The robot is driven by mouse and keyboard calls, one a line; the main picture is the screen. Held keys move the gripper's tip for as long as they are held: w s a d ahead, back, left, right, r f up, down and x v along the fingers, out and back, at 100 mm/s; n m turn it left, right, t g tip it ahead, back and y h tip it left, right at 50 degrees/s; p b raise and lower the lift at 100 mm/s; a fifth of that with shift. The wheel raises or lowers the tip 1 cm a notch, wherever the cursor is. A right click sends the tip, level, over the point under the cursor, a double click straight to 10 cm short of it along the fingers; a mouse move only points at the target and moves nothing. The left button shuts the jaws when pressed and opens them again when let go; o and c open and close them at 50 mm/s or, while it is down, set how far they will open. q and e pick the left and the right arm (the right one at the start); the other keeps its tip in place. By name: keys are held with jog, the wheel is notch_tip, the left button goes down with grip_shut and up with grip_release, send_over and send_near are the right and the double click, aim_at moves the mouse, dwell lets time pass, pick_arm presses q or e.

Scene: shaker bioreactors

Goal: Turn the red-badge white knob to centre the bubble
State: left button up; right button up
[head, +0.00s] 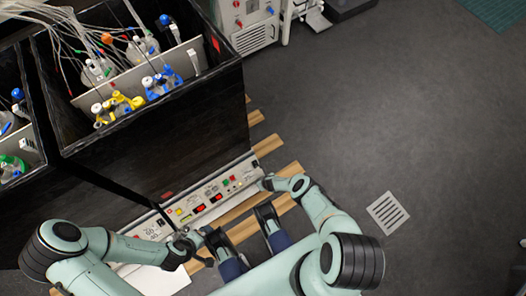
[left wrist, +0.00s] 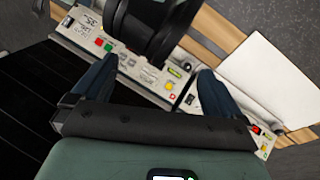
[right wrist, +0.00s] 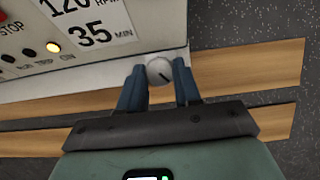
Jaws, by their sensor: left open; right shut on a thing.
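A white knob (right wrist: 158,71) with a dark line on its face sits at the panel's lower edge in the right wrist view. My right gripper (right wrist: 158,82) is shut on it, one finger on each side. In the head view my right gripper (head: 264,184) is at the panel's right end and hides the knob. No red badge shows beside this knob. My left gripper (left wrist: 157,70) is open and empty above the control panel. A small yellow-green vial (left wrist: 175,72) shows between its fingers; its bubble is too small to make out. A red badge (left wrist: 172,97) is near the vial.
The control panel (head: 216,198) runs along the base of a black shaker cabinet (head: 160,145) holding tubed flasks. Wooden slats (head: 283,172) lie beneath. A white sheet (left wrist: 265,70) lies beside the panel. Floor on the right is clear, except a striped grate (head: 388,213).

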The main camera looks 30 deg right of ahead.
jog(key=shift+d+f+n+y+b, duration=0.1)
jog(key=shift+n+y+b, duration=0.4)
jog(key=shift+n, duration=0.4)
jog(key=n+b, duration=0.2)
jog(key=n, duration=0.1)
jog(key=shift+d+y, duration=0.1)
jog(key=shift+y, duration=0.3)
pick_arm(q)
notch_tip(320, 180, down, 6)
jog(key=w+a+b, duration=0.1)
jog(key=w+a, duration=0.1)
jog(key=a, duration=0.1)
jog(key=shift+w+r+n+t+y, duration=0.25)
jog(key=shift+w+n+t+y, duration=0.05)
jog(key=shift+w+y, duration=0.1)
pick_arm(e)
jog(key=shift+n+g, duration=0.4)
jog(key=shift+n, duration=0.3)
jog(key=shift+y, duration=0.3)
jog(key=o, duration=1)
pick_arm(q)
jog(key=shift+d, duration=0.1)
pick_arm(e)
jog(key=shift+o, duration=0.2)
